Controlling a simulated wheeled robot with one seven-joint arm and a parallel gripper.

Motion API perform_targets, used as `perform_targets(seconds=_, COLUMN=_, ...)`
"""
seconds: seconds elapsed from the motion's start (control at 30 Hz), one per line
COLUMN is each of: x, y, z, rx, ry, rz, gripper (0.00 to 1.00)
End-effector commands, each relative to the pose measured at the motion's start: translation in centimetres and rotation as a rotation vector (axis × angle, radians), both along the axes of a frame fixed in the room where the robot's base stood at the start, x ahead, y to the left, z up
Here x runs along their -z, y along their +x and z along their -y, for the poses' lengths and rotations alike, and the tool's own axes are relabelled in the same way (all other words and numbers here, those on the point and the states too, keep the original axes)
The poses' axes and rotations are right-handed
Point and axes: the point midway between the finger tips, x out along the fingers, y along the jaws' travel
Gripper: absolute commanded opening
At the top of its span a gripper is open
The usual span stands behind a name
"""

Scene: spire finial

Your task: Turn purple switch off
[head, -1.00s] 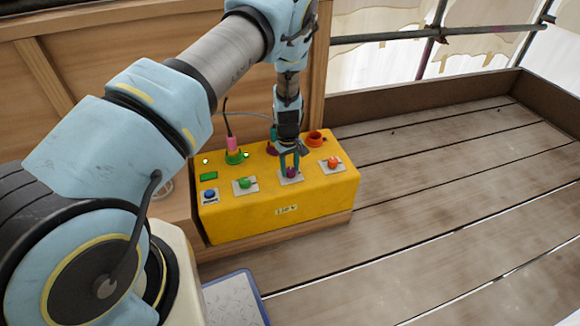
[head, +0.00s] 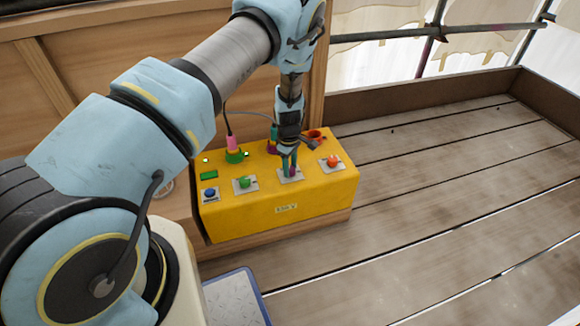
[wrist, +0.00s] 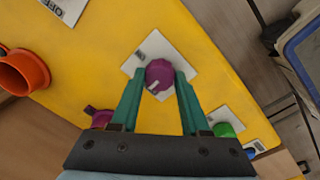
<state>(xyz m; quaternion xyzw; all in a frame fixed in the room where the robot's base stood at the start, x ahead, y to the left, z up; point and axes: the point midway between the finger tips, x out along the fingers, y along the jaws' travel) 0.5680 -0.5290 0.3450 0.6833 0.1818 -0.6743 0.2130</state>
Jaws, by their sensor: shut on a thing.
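The purple switch (wrist: 160,75) is a round knob with a pale mark, on a white plate (wrist: 141,54) on the yellow box (head: 264,218). In the wrist view my gripper (wrist: 158,82) has its two teal fingers on either side of the knob, closed on it. In the head view my gripper (head: 289,169) points down at the box top, and its fingers hide most of the purple switch (head: 293,172). The lettering on the knob's plate is too small to read.
On the box are a green knob (head: 245,182), a blue knob (head: 210,193), an orange-red knob (head: 333,161), and a pink plug (head: 233,143) in a green socket. An orange socket (wrist: 24,72) stands behind. Wooden decking (head: 450,200) to the right is clear.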

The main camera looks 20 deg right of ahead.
Motion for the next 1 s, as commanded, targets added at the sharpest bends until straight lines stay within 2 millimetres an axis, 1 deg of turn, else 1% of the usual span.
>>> perform_targets(seconds=0.27, x=0.0, y=0.0, z=0.1, rx=-0.001, ry=-0.002, rz=0.001, gripper=0.00)
perform_targets(seconds=0.3, x=0.0, y=0.0, z=0.1, rx=-0.001, ry=-0.002, rz=0.001, gripper=0.47)
perform_targets(seconds=0.57, x=0.0, y=0.0, z=0.0, rx=0.000, ry=-0.001, rz=0.001, gripper=0.75)
perform_targets(seconds=0.83, x=-0.2, y=0.0, z=0.0, rx=0.000, ry=-0.001, rz=0.001, gripper=0.75)
perform_targets(seconds=0.93, x=-1.0, y=0.0, z=0.0, rx=0.000, ry=-0.002, rz=0.001, gripper=0.75)
perform_targets(seconds=1.0, x=-2.1, y=0.0, z=0.0, rx=-0.001, ry=-0.003, rz=0.002, gripper=0.75)
